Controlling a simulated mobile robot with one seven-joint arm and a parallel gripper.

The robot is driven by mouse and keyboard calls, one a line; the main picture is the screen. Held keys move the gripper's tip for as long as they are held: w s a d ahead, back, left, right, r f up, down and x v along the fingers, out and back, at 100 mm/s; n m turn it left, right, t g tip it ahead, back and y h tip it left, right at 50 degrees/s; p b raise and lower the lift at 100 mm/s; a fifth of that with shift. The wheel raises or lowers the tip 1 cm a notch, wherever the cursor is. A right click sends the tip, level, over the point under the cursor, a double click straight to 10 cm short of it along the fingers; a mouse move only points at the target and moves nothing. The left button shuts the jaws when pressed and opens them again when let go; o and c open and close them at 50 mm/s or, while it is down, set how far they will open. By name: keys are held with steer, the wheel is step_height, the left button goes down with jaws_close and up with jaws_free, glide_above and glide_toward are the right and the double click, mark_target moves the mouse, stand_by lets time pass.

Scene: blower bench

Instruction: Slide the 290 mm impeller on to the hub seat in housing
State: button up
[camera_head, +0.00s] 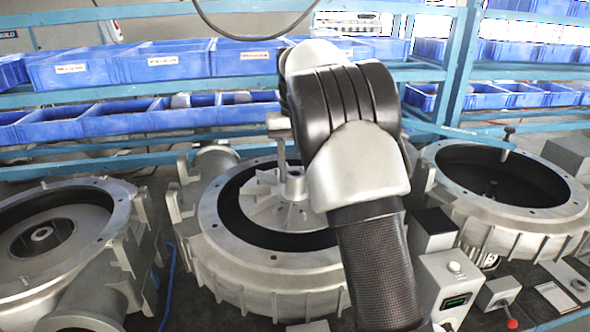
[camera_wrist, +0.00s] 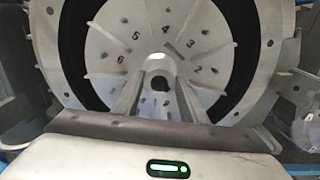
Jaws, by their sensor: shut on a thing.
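The grey impeller (camera_head: 262,204) is a bladed disc with a raised central hub. It sits within the opening of the middle housing (camera_head: 222,254), inside the black inner ring. In the wrist view the impeller (camera_wrist: 112,42) faces me, with numbers marked around its face and the housing rim (camera_wrist: 270,45) around it. My gripper (camera_head: 285,165) is over the hub. In the wrist view my gripper (camera_wrist: 160,92) has a finger on each side of the hub (camera_wrist: 161,66) and is shut on it. My arm hides the impeller's right part. The hub seat is hidden, so I cannot tell how deep the impeller sits.
Another open housing (camera_head: 75,245) stands at left and one (camera_head: 460,205) at right, both close to the middle one. A small control box (camera_head: 447,285) and a red-knobbed device (camera_head: 500,295) are at front right. Blue bins (camera_head: 165,68) fill racks behind.

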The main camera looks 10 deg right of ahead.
mark_target(295, 185)
steer(key=shift+f+b, duration=1.2)
steer(key=shift+f, duration=1.2)
steer(key=shift+f+b, duration=1.2)
steer(key=shift+f, duration=1.5)
steer(key=o, duration=1.2)
step_height(295, 185, up, 17)
steer(key=p, duration=0.3)
steer(key=shift+r, duration=0.2)
